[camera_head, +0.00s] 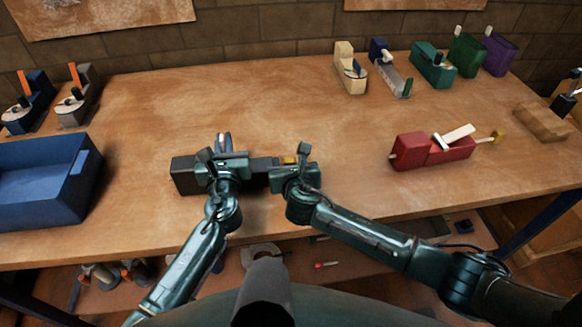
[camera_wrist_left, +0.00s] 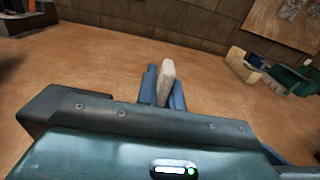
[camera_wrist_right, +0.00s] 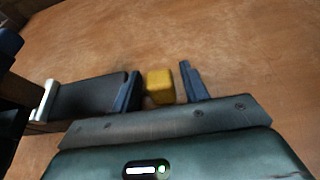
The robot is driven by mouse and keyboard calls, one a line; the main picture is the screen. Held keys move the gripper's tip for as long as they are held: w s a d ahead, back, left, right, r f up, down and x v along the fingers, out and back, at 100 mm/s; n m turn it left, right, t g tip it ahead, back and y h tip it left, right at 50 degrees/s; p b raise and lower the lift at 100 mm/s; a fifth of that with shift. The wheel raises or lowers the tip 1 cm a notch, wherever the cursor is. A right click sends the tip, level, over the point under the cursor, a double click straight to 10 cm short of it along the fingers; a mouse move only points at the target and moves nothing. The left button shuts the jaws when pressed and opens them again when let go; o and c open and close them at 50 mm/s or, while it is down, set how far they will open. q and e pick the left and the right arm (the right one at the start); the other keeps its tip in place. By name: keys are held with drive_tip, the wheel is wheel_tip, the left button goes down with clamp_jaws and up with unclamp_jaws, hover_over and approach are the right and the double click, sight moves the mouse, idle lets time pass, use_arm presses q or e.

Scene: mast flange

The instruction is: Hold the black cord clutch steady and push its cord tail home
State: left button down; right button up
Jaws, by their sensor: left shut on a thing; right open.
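The black cord clutch (camera_head: 184,176) lies on the bench in front of me, partly hidden by my grippers. Its black body also shows in the left wrist view (camera_wrist_left: 48,106) and right wrist view (camera_wrist_right: 88,98). My left gripper (camera_head: 223,143) is shut on a pale lever-like piece (camera_wrist_left: 166,82) of the clutch, between its blue fingers. The cord tail's yellow end (camera_wrist_right: 160,87) sticks out at the clutch's right side. My right gripper (camera_wrist_right: 160,90) is open, with a finger on either side of the yellow end.
A blue bin (camera_head: 45,180) stands at the left. A red clutch (camera_head: 432,150) with a pale lever and yellow end lies at the right. Several other clutches stand along the back, and a wooden block (camera_head: 541,122) at far right. The bench middle behind my grippers is clear.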

use_arm(q)
drive_tip(key=shift+d, duration=0.15)
use_arm(e)
drive_tip(key=v, duration=0.6)
drive_tip(key=shift+s+a+r, duration=0.15)
drive_tip(key=shift+s+a, duration=0.05)
drive_tip(key=shift+s, duration=0.2)
drive_tip(key=shift+s+d+r, duration=0.15)
drive_tip(key=shift+s, duration=0.25)
use_arm(q)
drive_tip(key=c, duration=1.5)
unclamp_jaws()
use_arm(e)
drive_tip(key=shift+d, duration=0.1)
use_arm(q)
drive_tip(key=shift+o, duration=0.2)
